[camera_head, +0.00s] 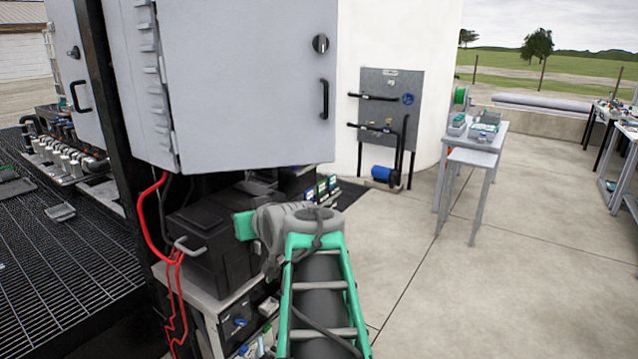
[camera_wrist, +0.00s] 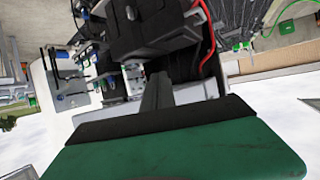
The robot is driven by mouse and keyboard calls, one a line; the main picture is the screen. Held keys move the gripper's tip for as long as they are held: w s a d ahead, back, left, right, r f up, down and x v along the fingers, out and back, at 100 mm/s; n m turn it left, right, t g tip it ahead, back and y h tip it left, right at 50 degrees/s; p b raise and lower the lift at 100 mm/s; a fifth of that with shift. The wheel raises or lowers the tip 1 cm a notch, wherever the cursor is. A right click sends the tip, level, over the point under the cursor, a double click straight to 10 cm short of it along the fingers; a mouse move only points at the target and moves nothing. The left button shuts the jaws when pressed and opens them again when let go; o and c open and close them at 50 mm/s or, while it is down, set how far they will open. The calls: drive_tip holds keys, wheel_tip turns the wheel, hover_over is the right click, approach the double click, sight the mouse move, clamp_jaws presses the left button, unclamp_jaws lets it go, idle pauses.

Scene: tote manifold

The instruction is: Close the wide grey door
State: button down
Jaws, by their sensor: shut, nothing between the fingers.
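The wide grey door (camera_head: 250,85) fills the upper middle of the head view. It has a round dark knob near its upper right and a black upright handle at its right edge. Hinges run down its left side. Its top is cut off, and I cannot tell how far it stands open. My gripper (camera_wrist: 158,80) shows in the wrist view as dark fingers, shut and empty. In the head view my arm is below the door, and the fingers cannot be made out. The door is not clearly seen in the wrist view, which looks upside down.
A black case (camera_head: 205,240) sits on a bench below the door, with red cables (camera_head: 165,240) to its left. A narrower grey door (camera_head: 78,60) with a handle is at the far left. A grey panel (camera_head: 388,125) with pipes stands behind.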

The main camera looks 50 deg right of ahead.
drive_tip(key=s+d+r+m+t+h+b, duration=0.1)
drive_tip(key=s+d+h+b, duration=0.15)
drive_tip(key=d, duration=0.65)
drive_tip(key=m+t+h, duration=0.1)
drive_tip(key=m+h, duration=0.1)
drive_tip(key=h, duration=0.2)
approach(321, 154)
drive_tip(key=shift+y, duration=0.25)
drive_tip(key=p+x, duration=0.3)
drive_tip(key=x, duration=0.4)
drive_tip(key=shift+s+r+p, duration=0.1)
drive_tip(key=shift+s+p, duration=0.05)
drive_tip(key=shift+p, duration=0.2)
